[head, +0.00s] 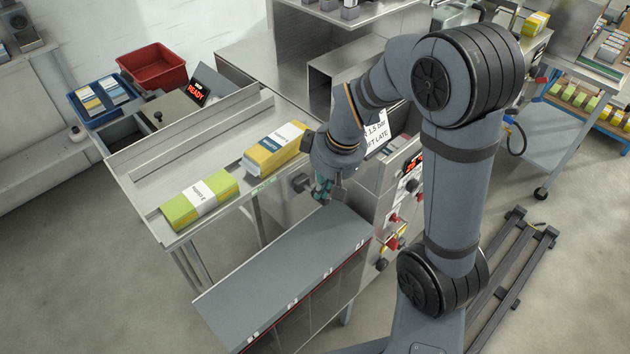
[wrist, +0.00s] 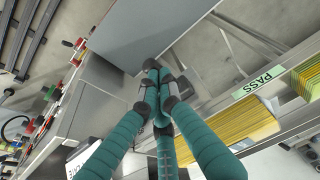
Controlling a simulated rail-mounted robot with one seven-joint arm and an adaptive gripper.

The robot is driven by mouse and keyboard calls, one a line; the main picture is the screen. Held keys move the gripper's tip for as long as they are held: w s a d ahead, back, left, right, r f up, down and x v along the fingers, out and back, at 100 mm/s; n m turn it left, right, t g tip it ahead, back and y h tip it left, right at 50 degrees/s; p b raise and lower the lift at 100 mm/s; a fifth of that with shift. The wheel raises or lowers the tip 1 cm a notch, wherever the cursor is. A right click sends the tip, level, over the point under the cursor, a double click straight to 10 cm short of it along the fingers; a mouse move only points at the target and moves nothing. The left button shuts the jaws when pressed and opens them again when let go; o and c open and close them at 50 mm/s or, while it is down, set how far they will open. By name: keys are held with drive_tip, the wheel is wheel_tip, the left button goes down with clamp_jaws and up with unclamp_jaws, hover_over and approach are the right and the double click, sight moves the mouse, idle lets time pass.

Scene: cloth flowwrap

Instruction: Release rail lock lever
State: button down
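My gripper (head: 322,190) has teal fingers and hangs just above the far end of a grey sloping panel. In the wrist view its fingers (wrist: 158,78) converge and their tips sit close together, with nothing visible between them. I cannot clearly make out a rail lock lever in either view. A machine cabinet's side carries red and black knobs (head: 393,242) to the right of and below my gripper; in the wrist view the knobs (wrist: 48,100) are at the left, apart from the fingers.
The grey panel (head: 290,270) lies below my gripper. A metal conveyor table beside it holds a yellow pack (head: 274,148) and a green pack (head: 200,198). A red bin (head: 153,68) and a blue tray (head: 76,98) stand behind. Dark floor rails (head: 512,265) lie at right.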

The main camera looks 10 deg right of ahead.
sight(326, 206)
drive_tip(key=f+b, duration=0.2)
drive_tip(key=s+f+b, duration=0.1)
drive_tip(key=shift+d+b, duration=0.3)
drive_tip(key=shift+b, duration=0.05)
drive_tip(key=shift+s+f+b, duration=0.1)
drive_tip(key=shift+f+b, duration=0.7)
drive_tip(key=shift+b, duration=0.45)
drive_tip(key=shift+d+f, duration=0.1)
drive_tip(key=shift+s+r, duration=0.1)
drive_tip(key=shift+r, duration=0.25)
drive_tip(key=s+d+r+p, duration=0.3)
drive_tip(key=s+d+r, duration=0.2)
drive_tip(key=s, duration=0.4)
drive_tip(key=shift+s+d+r, duration=0.35)
drive_tip(key=shift+s, duration=0.05)
